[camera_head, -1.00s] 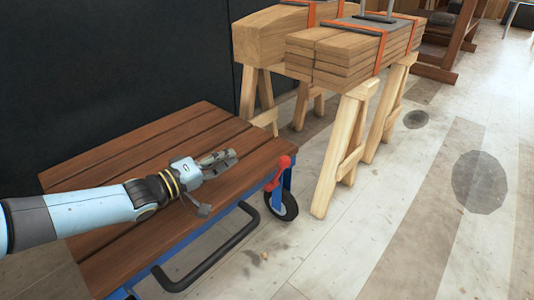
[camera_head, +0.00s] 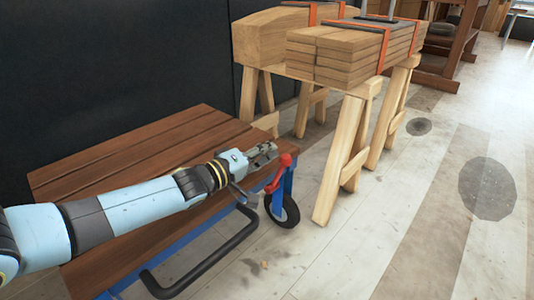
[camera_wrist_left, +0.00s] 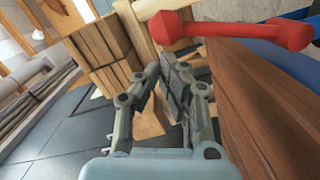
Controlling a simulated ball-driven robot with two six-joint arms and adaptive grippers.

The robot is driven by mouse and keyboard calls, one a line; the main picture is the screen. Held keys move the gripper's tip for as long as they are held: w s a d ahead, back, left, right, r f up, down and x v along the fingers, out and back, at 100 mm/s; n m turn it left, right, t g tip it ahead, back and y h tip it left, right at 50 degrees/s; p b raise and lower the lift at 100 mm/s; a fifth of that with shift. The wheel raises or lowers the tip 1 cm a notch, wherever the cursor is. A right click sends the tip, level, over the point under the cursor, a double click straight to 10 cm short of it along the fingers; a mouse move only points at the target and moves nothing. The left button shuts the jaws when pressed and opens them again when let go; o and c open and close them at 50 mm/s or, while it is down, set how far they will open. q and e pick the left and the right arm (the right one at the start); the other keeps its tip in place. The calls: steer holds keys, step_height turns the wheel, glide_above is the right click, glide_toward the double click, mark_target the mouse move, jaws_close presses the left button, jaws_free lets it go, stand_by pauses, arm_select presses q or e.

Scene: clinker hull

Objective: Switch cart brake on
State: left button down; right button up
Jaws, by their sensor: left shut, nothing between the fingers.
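The cart has a brown plank deck (camera_head: 110,160) and a blue frame. A red brake lever (camera_head: 281,172) stands at its near right corner, above the caster wheel (camera_head: 284,212). In the left wrist view the red lever (camera_wrist_left: 232,28) spans the upper right, ahead of the fingers. My left gripper (camera_head: 272,148) is shut and empty above the deck corner, just beside the lever; I cannot tell whether they touch. Its fingers also show in the left wrist view (camera_wrist_left: 170,75). My right gripper is not in view.
A black push handle (camera_head: 205,262) sticks out from the cart's front side. Wooden trestles (camera_head: 345,150) carrying strapped planks (camera_head: 345,50) stand just behind the cart. A dark wall (camera_head: 100,60) is at the back left. The floor at right is open.

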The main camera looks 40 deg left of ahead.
arm_select(q)
steer(key=shift+d, duration=0.1)
stand_by(0.3)
steer(key=shift+d+m+p, duration=0.35)
steer(key=shift+d+m, duration=0.05)
steer(key=shift+d, duration=0.05)
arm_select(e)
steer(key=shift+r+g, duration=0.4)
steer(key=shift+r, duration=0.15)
arm_select(q)
steer(key=d+f+m+y, duration=0.1)
steer(key=d+f+m, duration=0.6)
steer(key=d, duration=0.3)
steer(key=shift+s+d+f+m+p, duration=0.2)
steer(key=shift+s+d+m+p, duration=0.15)
steer(key=shift+s+m, duration=0.1)
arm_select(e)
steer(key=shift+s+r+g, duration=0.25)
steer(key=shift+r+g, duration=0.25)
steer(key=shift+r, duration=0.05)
arm_select(q)
steer(key=shift+s+f+g, duration=0.1)
steer(key=shift+g, duration=0.2)
